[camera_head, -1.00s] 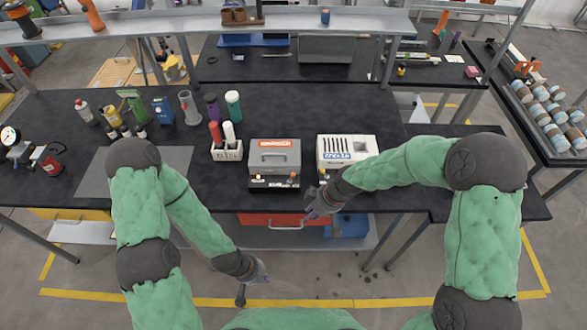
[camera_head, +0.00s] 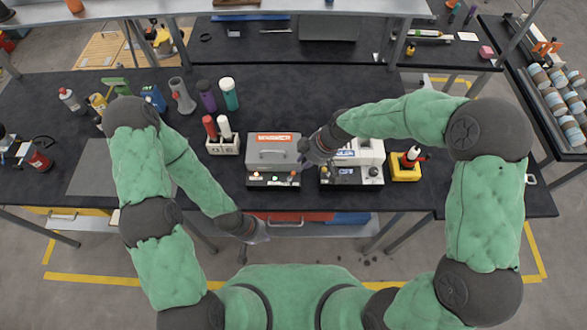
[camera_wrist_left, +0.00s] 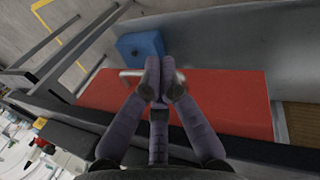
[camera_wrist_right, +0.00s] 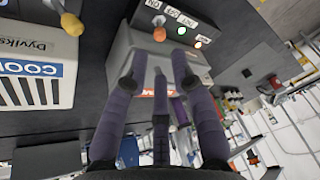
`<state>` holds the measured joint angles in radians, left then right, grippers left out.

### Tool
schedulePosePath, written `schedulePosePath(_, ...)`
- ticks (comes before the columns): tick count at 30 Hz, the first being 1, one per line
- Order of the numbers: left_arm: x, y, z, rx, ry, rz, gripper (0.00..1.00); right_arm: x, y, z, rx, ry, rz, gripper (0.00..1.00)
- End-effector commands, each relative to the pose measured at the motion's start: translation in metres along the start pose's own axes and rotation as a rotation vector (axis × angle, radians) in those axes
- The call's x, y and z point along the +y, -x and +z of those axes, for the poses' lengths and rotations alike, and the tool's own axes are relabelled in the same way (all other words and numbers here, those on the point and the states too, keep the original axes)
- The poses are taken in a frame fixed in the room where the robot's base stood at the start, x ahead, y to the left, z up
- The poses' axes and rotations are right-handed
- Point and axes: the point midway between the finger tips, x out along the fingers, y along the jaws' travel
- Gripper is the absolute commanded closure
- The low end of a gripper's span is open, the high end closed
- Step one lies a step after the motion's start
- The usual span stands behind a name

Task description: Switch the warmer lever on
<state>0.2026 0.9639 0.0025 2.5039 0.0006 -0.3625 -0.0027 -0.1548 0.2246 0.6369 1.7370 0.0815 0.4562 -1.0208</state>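My left gripper (camera_head: 258,237) is low before the bench edge. Its fingertips (camera_wrist_left: 160,65) are together over the red drawer's handle; contact is unclear.
A white slotted block (camera_wrist_right: 32,72) with an orange-yellow knob (camera_wrist_right: 72,24) stands close to the right of the grey box. A yellow holder (camera_head: 405,172) stands beyond it. A bottle rack (camera_head: 223,147) is on the left. The red drawer (camera_wrist_left: 220,105) is below the bench.

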Motion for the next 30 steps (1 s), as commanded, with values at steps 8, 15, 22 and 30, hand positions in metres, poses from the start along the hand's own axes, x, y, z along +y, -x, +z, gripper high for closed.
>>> schedulePosePath(8,-0.001,-0.002,-0.001,0.001,0.000,0.000,1.00,-0.001,-0.051,0.001,-0.003,0.000,-0.003,0.74)
schedulePosePath(15,-0.001,-0.003,-0.001,0.001,0.000,0.000,1.00,-0.001,-0.081,0.001,-0.002,0.000,-0.002,0.74)
schedulePosePath(22,-0.001,-0.003,-0.001,0.001,0.000,0.000,1.00,0.000,-0.089,0.000,0.000,0.000,0.000,0.74)
schedulePosePath(30,-0.001,-0.003,-0.001,0.001,0.000,0.000,1.00,0.000,-0.089,0.000,0.000,0.000,0.000,0.91)
